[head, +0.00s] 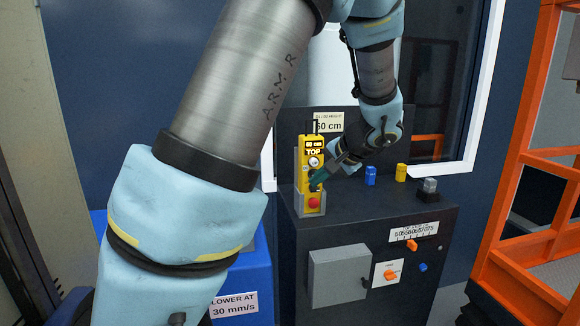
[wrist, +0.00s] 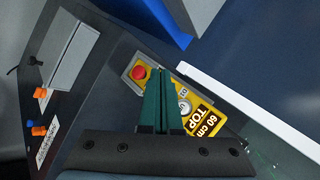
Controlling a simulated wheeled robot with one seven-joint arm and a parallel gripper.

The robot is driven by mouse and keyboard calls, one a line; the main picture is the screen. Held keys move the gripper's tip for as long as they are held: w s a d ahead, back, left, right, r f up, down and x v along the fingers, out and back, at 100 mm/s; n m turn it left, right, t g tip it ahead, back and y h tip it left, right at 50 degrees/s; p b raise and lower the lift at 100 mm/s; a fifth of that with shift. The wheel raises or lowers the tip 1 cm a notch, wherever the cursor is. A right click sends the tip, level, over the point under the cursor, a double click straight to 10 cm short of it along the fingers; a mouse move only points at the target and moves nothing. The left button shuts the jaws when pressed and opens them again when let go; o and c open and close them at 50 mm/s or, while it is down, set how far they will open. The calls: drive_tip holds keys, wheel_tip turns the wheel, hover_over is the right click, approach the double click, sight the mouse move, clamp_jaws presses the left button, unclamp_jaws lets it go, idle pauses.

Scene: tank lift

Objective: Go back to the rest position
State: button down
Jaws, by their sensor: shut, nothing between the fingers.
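My gripper (head: 320,180) is at the yellow control box (head: 311,170), in front of its lower half. The box stands upright in a grey holder on the dark cabinet (head: 384,252). It has a red button (head: 314,203) low down and a round dial above, and carries a "TOP" label. In the wrist view my gripper's green fingers (wrist: 160,75) lie together over the box face, between the red button (wrist: 140,73) and the dial (wrist: 184,106). The fingers are shut with nothing between them. I cannot tell whether they touch the box.
An orange frame (head: 510,170) stands at the right. A blue bin (head: 250,285) is left of the cabinet. A white-framed window is behind.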

drive_tip(key=s+a+f+n+g+h, duration=0.2)
drive_tip(key=s+a+f+n, duration=0.1)
drive_tip(key=s+a, duration=0.4)
drive_tip(key=s+a+f+n+g+h, duration=0.3)
drive_tip(key=s+a, duration=0.5)
drive_tip(key=a, duration=0.4)
drive_tip(key=shift+a+f+n+g, duration=0.35)
drive_tip(key=shift+f+n, duration=0.15)
drive_tip(key=shift+n, duration=0.4)
idle(1.0)
